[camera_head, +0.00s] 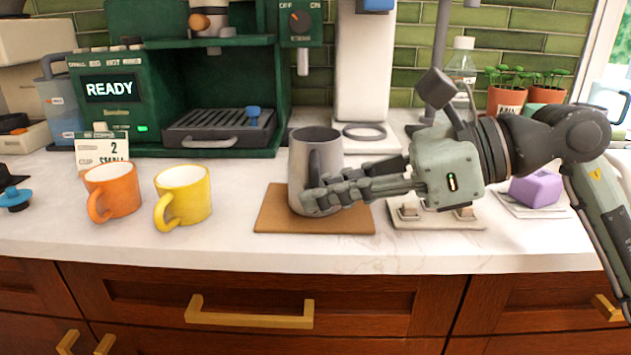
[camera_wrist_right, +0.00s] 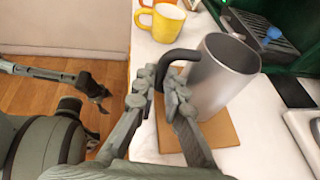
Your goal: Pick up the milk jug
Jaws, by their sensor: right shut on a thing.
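The milk jug (camera_head: 300,150) is a grey metal jug with a black handle. It is upright over a brown board (camera_head: 350,222) on the white counter; I see no clear gap under it. My right gripper (camera_head: 312,197) comes from the right and is shut on the handle. In the right wrist view the jug (camera_wrist_right: 222,78) shows with its handle between my right fingertips (camera_wrist_right: 158,88), which hide part of it. My left gripper is outside the head view; what looks like it (camera_wrist_right: 95,88) shows small and dark in the wrist view, its jaws unclear.
An orange cup (camera_head: 112,190) and a yellow cup (camera_head: 184,194) stand left of the board. The green coffee machine (camera_head: 215,85) is behind them. A purple block (camera_head: 536,188) lies at right, near potted plants (camera_head: 508,97). The counter's front strip is clear.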

